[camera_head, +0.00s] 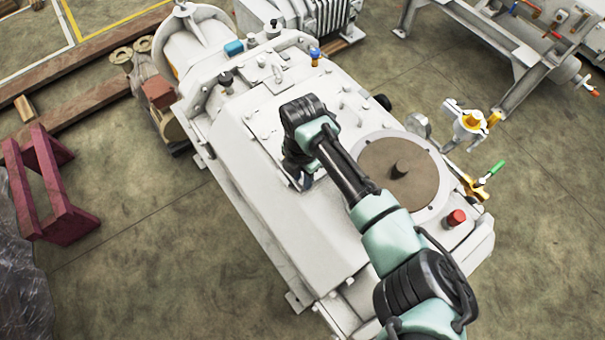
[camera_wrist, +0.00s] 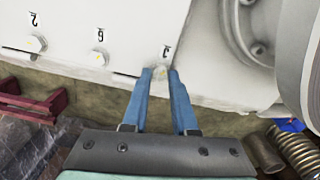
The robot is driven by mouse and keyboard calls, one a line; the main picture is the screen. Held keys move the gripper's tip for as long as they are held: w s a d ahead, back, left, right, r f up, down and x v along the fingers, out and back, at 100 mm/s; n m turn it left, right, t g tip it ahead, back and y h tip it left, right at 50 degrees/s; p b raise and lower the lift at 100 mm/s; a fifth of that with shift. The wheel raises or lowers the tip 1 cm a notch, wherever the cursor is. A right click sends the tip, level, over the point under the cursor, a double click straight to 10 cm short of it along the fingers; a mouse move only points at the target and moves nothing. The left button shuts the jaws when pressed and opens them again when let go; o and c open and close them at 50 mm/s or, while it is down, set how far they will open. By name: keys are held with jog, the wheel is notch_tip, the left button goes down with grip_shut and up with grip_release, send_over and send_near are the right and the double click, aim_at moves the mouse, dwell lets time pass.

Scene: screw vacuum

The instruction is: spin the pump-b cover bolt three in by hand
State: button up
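The white pump housing (camera_head: 250,190) fills the middle of the head view. In the wrist view its pale face (camera_wrist: 190,35) carries a row of bolts, each beside a small printed label. My gripper (camera_wrist: 162,74) has two blue fingers that stand apart. A small bolt head (camera_wrist: 162,69) shows in the gap at the fingertips, under a label I cannot read surely. I cannot tell whether the fingers touch it. Other bolts (camera_wrist: 99,59) and (camera_wrist: 39,44) sit to the left. In the head view my arm hides most of the gripper (camera_head: 302,182).
A round brown disc (camera_head: 398,172) lies on the housing right of my arm, near a red cap (camera_head: 456,217). A blue-topped fitting (camera_head: 315,55) stands at the far edge. A maroon stand (camera_head: 47,185) is on the floor at left. Open floor lies in front of the housing.

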grip_shut()
jog(key=shift+m, duration=0.3)
